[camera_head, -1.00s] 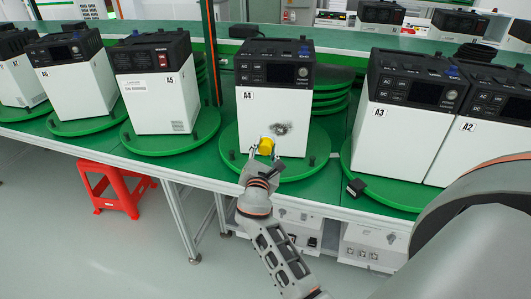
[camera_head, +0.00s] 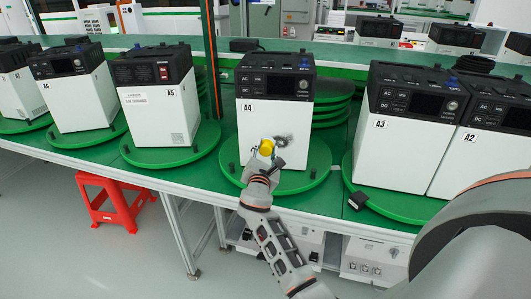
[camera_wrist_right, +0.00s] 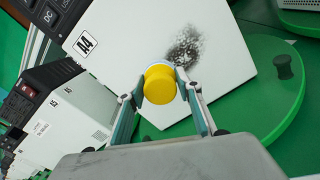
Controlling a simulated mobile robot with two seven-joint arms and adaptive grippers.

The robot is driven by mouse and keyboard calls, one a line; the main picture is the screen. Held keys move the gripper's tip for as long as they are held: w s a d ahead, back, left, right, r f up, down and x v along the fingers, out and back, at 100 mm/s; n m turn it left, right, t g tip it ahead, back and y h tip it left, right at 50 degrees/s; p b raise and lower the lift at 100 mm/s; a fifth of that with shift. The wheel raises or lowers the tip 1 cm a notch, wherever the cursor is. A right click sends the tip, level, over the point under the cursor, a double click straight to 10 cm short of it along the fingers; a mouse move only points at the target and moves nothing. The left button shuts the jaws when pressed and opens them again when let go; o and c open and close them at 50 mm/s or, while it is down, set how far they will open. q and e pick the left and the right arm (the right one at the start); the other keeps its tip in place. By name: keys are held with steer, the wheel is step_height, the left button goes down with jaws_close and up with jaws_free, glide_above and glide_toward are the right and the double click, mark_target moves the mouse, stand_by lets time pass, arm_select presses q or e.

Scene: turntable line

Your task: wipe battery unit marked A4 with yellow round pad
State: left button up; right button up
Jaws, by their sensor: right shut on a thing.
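The battery unit marked A4 (camera_head: 258,120) is white with a black top and stands upright on a green round turntable (camera_head: 316,176). A dark smudge (camera_head: 284,141) marks its front face; in the right wrist view the smudge (camera_wrist_right: 186,46) lies just above and right of the pad. My right gripper (camera_head: 262,158) is shut on the yellow round pad (camera_head: 266,147), which also shows in the right wrist view (camera_wrist_right: 159,84). The pad is at the white face, beside the smudge; I cannot tell whether it touches. My left gripper is not in view.
Units A5 (camera_head: 150,108) and A3 (camera_head: 393,158) stand on neighbouring turntables to left and right. A red stool (camera_head: 110,200) stands on the floor at left.

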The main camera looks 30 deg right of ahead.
steer(key=shift+x, duration=1)
stand_by(0.7)
steer(key=shift+s+d, duration=0.1)
steer(key=shift+s, duration=0.05)
